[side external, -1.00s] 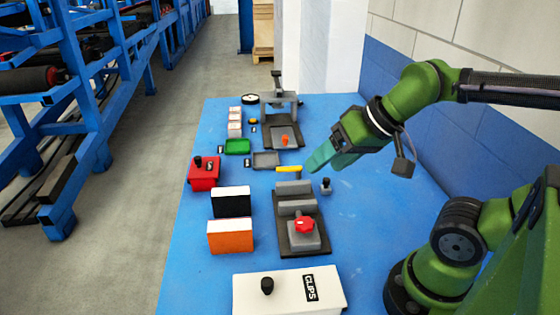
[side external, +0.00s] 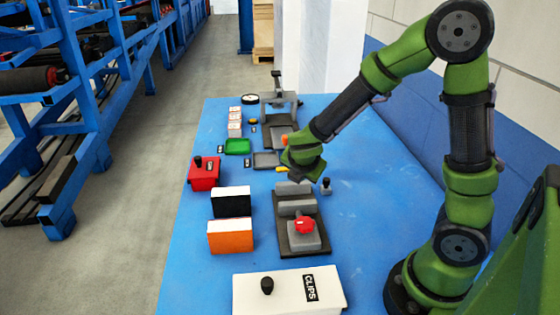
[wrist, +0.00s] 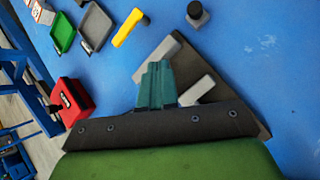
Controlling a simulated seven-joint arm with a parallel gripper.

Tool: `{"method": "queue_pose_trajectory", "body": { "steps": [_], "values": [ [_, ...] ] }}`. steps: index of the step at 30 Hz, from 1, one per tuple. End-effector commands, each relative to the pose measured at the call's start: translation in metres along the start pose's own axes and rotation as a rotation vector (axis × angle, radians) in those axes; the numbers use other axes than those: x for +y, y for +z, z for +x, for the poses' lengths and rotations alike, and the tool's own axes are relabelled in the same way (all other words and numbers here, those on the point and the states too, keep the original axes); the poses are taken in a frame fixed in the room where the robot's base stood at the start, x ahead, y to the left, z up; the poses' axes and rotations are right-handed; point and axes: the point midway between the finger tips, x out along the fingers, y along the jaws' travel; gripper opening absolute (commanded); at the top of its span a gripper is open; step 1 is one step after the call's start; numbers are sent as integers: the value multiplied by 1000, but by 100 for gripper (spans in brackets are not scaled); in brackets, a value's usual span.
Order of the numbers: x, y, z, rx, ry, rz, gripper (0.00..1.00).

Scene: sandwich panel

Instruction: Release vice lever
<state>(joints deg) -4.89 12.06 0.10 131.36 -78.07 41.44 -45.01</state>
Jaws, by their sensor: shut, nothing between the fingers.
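The yellow bar is clear in the wrist view (wrist: 128,27). My gripper (wrist: 157,75) is shut and empty, with teal fingers over the grey jaw bars (wrist: 158,60). Its fingertips are hidden in the side view. The red knob is hidden in the wrist view.
A small black-knobbed post (side external: 326,185) stands right of the vice. Black (side external: 232,202) and orange (side external: 230,236) boxes and a red box (side external: 204,175) stand left. A white CLIPS box (side external: 288,290) lies in front. The blue table (side external: 385,190) is clear to the right.

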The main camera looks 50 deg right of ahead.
Motion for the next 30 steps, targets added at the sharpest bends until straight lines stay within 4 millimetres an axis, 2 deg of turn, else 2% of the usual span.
{"method": "queue_pose_trajectory", "body": {
  "steps": [1, 3, 6, 9, 23, 26, 30],
  "values": [
    [8, -3, 7, -14, 27, -142, 0],
    [19, -4, 12, -36, 68, -311, 0],
    [34, -2, 11, -67, 124, -494, 0],
    [41, -1, 9, -86, 151, -607, 0],
    [41, -1, 11, -87, 150, -639, 0],
    [42, -1, 20, -86, 148, -638, 0],
    [45, 0, 43, -86, 145, -639, 0]
  ]
}}
